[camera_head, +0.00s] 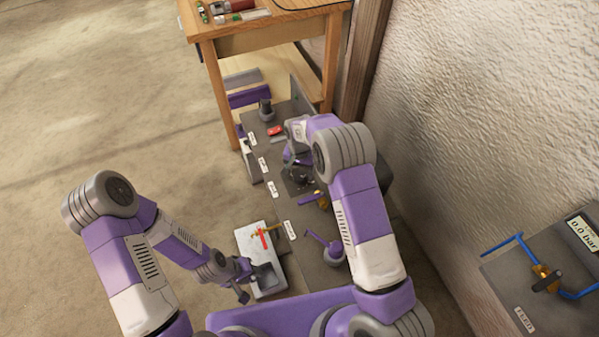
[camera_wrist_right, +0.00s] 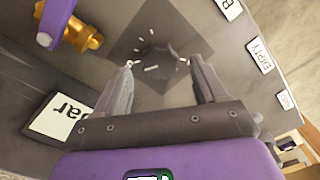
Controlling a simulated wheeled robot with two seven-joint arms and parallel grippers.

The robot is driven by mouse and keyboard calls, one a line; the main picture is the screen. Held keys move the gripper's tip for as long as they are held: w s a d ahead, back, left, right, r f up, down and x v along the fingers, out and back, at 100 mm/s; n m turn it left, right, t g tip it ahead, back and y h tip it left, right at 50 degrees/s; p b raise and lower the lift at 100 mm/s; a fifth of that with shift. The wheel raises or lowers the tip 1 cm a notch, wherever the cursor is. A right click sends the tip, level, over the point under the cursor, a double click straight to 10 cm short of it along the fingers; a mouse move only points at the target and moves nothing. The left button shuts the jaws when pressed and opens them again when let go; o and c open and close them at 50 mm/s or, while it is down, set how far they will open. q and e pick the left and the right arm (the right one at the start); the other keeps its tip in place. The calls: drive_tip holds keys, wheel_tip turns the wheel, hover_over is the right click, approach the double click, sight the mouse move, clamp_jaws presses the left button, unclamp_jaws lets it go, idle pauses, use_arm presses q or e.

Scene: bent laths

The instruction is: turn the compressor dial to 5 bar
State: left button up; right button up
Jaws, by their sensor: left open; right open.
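The dial (camera_wrist_right: 158,62) is a dark round knob on a dark square plate with white tick marks around it. In the head view the dial's plate (camera_head: 299,182) is partly covered by my right arm. My right gripper (camera_wrist_right: 161,64) is open, its two fingers pointing at the dial, one on either side of it; I cannot tell whether they touch it. A white label ending in "bar" (camera_wrist_right: 62,117) shows in the wrist view, its number hidden. My left gripper (camera_head: 244,291) is open and empty beside a light grey tray (camera_head: 248,243) low in the head view.
A brass valve with a purple handle (camera_wrist_right: 75,28) sits close to the dial. A grey box at right has a blue-handled valve (camera_head: 545,278) and a "0.0 bar" display (camera_head: 581,232). A wooden table (camera_head: 262,30) stands behind. The rough wall (camera_head: 480,120) bounds the right; floor at left is clear.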

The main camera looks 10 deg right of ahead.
sight(299, 176)
drive_tip(key=shift+r+p, duration=0.55)
drive_tip(key=shift+r, duration=2.1)
